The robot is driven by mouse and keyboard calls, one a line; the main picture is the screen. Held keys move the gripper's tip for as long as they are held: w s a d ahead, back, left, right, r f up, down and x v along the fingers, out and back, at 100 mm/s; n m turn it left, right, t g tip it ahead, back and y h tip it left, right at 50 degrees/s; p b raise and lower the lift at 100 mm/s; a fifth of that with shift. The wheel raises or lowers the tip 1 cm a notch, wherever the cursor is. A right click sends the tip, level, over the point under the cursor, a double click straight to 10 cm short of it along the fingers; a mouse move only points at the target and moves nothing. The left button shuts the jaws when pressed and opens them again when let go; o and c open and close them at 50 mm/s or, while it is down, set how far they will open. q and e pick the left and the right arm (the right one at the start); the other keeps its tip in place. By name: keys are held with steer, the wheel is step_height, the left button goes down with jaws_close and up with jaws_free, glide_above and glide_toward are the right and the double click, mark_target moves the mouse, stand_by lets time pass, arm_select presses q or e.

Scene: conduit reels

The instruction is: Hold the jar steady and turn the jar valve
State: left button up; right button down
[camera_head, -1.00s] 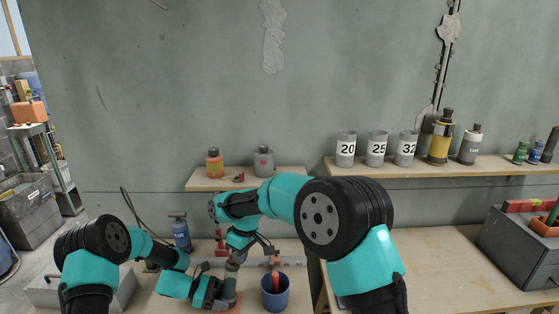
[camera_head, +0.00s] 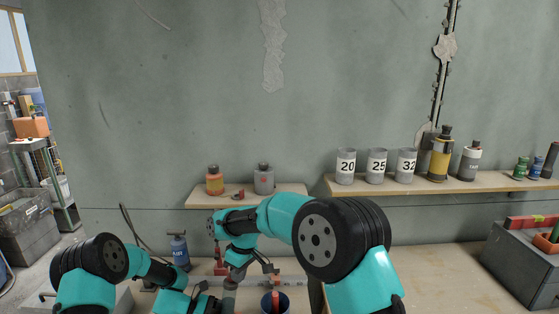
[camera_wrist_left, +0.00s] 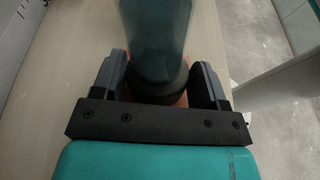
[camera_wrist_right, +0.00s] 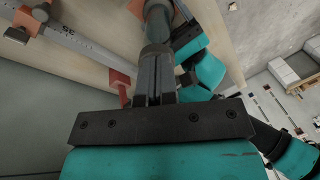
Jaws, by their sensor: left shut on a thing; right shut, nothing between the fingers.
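The jar (camera_head: 229,302) is a grey-teal cylinder, standing low in the head view, cut off by the bottom edge. In the left wrist view the jar (camera_wrist_left: 160,40) sits between the two fingers of my left gripper (camera_wrist_left: 160,78), which is shut on it near its dark lower ring. My right gripper (camera_head: 233,276) is above the jar, fingers pointing down. In the right wrist view its fingers (camera_wrist_right: 155,68) are together with nothing between them, and the jar (camera_wrist_right: 158,25) shows just beyond the tips. I cannot make out the valve; the fingers may hide it. Whether the tips touch the jar is unclear.
A blue cup (camera_head: 274,303) with a red thing in it stands right of the jar. A blue bottle (camera_head: 179,252) and a red tool (camera_head: 220,266) stand behind. A grey bar (camera_wrist_right: 85,45) lies on the bench. Labelled cans (camera_head: 377,166) stand on the shelf above.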

arm_select(q)
steer(key=shift+s+d+f, duration=0.1)
steer(key=shift+s, duration=0.05)
arm_select(e)
steer(key=shift+a+f, duration=0.15)
steer(key=shift+f, duration=0.55)
arm_select(q)
steer(key=shift+o, duration=0.2)
arm_select(e)
steer(key=shift+w+d+f, duration=0.1)
steer(key=shift+w+d, duration=0.15)
steer(key=shift+w, duration=0.2)
stand_by(0.3)
stand_by(0.4)
steer(key=shift+d+f, duration=0.1)
steer(key=shift+d, duration=0.3)
arm_select(q)
steer(key=shift+c, duration=0.2)
arm_select(e)
steer(key=a+v, duration=0.1)
steer(key=v, duration=0.5)
steer(key=shift+d+r, duration=0.35)
steer(key=shift+w, duration=0.1)
arm_select(q)
steer(key=o, duration=0.8)
